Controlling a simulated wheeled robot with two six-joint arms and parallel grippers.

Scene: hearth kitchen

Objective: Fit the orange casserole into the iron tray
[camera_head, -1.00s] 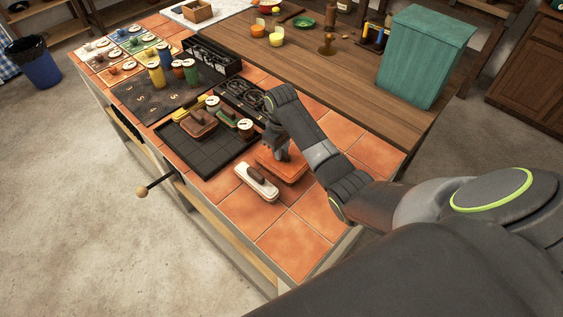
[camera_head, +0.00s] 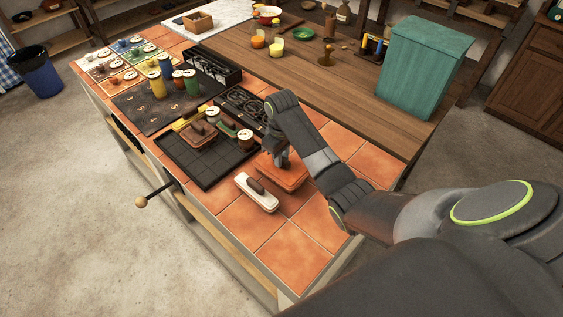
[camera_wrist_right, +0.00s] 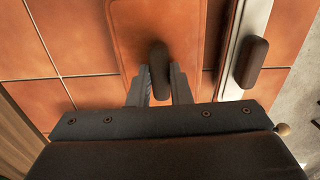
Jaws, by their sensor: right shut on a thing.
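The orange casserole (camera_head: 294,182), a flat oblong piece with a dark handle, is on the tiled counter to the right of the iron tray. My right gripper (camera_head: 282,161) comes down over it. In the right wrist view the fingers (camera_wrist_right: 161,72) are shut on its dark handle (camera_wrist_right: 159,58), one on each side. The iron tray (camera_head: 204,164) is black, with a grid floor. Its front part is bare, and several pieces stand toward its back, among them a brown casserole (camera_head: 199,134) and a yellow piece (camera_head: 190,119). My left gripper does not show.
A white oblong dish with a dark handle (camera_head: 257,193) lies close beside the orange casserole, on the front side. A round white-topped pot (camera_head: 245,136) stands by the tray's right back corner. The tiles (camera_head: 290,250) nearer me are clear. A teal box (camera_head: 423,68) stands on the wooden top.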

